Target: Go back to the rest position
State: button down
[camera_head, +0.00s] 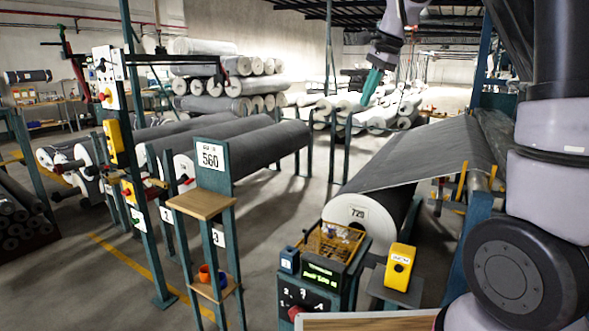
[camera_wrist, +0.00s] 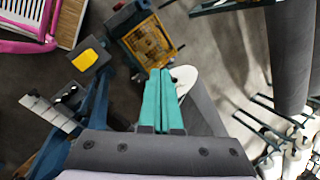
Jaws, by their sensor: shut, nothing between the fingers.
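My gripper (camera_head: 371,86) hangs in the air at the upper middle of the head view, its teal fingers pointing down and slightly left. In the wrist view the two teal fingers of the gripper (camera_wrist: 162,74) lie side by side, shut and empty. Behind the fingertips in the wrist view are the white end of a large grey roll (camera_wrist: 185,78) and a yellow-framed box (camera_wrist: 150,42). In the head view the gripper appears above the far end of the grey roll marked 729 (camera_head: 347,212), with nothing in its fingers.
A control console (camera_head: 318,290) and a yellow button box (camera_head: 400,266) stand at the front. A post with a wooden shelf (camera_head: 200,203) and the sign 560 (camera_head: 210,156) stands left of them. Grey rolls (camera_head: 245,146) lie behind. Open floor (camera_head: 270,215) lies between the shelf and the 729 roll.

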jog(key=s+d+n+t, duration=0.1)
jog(key=s+n, duration=0.2)
jog(key=s, duration=0.5)
jog(key=s+d+n+t, duration=0.2)
jog(key=s+n, duration=0.1)
jog(key=s, duration=0.6)
jog(key=s+d+n+t+h, duration=0.1)
jog(key=s+d+n, duration=0.1)
jog(key=s, duration=0.6)
jog(key=shift+s+d+n+t, duration=0.2)
jog(key=shift+s+n+t, duration=0.15)
jog(key=shift+n, duration=0.55)
jog(key=shift+r, duration=0.1)
